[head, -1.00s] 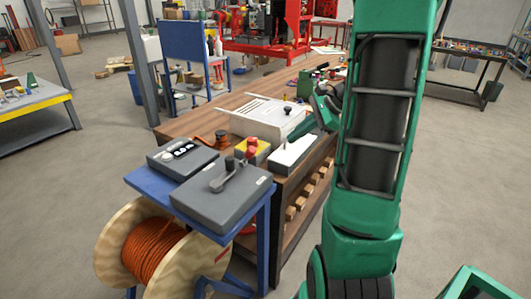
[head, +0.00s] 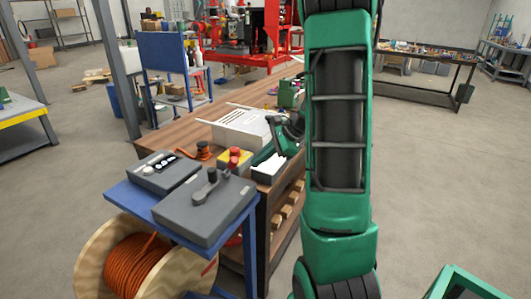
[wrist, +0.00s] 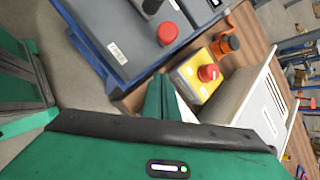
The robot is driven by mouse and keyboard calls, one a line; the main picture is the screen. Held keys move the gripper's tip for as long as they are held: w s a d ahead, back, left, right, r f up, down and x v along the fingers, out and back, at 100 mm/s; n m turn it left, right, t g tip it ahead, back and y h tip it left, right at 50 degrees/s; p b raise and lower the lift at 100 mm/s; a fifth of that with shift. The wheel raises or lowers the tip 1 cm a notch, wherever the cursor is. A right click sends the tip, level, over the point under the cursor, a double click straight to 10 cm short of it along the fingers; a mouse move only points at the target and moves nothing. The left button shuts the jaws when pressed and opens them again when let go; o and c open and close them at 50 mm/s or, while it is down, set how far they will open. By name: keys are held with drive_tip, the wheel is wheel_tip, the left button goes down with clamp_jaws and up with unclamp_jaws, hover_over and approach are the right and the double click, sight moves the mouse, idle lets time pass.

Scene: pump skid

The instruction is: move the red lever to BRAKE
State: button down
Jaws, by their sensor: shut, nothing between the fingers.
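The red lever's round red knob (wrist: 168,33) shows in the wrist view over the near edge of a grey box (wrist: 115,35). A dark knob (wrist: 152,5) is beside it at the picture's top edge. In the head view this grey box (head: 205,218) stands on a blue stand, with a grey arm and dark knob on top. The label on the box is too small to read, so I cannot tell the lever's setting. My gripper (wrist: 160,95) is shut and empty, apart from the red knob, below it in the wrist view. In the head view it is partly hidden by my wrist.
A yellow box (wrist: 190,78) with a red button (wrist: 208,73) sits close to my fingers. A white sloped panel (head: 245,125) is behind it on the wooden bench (head: 165,137). A second grey box (head: 165,172) shares the blue stand. A cable reel (head: 95,245) stands below.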

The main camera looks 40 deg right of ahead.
sight(230, 168)
drive_tip(key=shift+w+a+r, duration=0.1)
drive_tip(key=shift+w+a, duration=0.2)
drive_tip(key=shift+a, duration=0.35)
drive_tip(key=shift+w+a+r, duration=0.15)
drive_tip(key=shift+w+a, duration=0.1)
drive_tip(key=shift+a, duration=0.4)
drive_tip(key=shift+w+a+r, duration=0.1)
drive_tip(key=shift+w+a, duration=0.2)
drive_tip(key=shift+a, duration=0.35)
drive_tip(key=shift+w, duration=0.1)
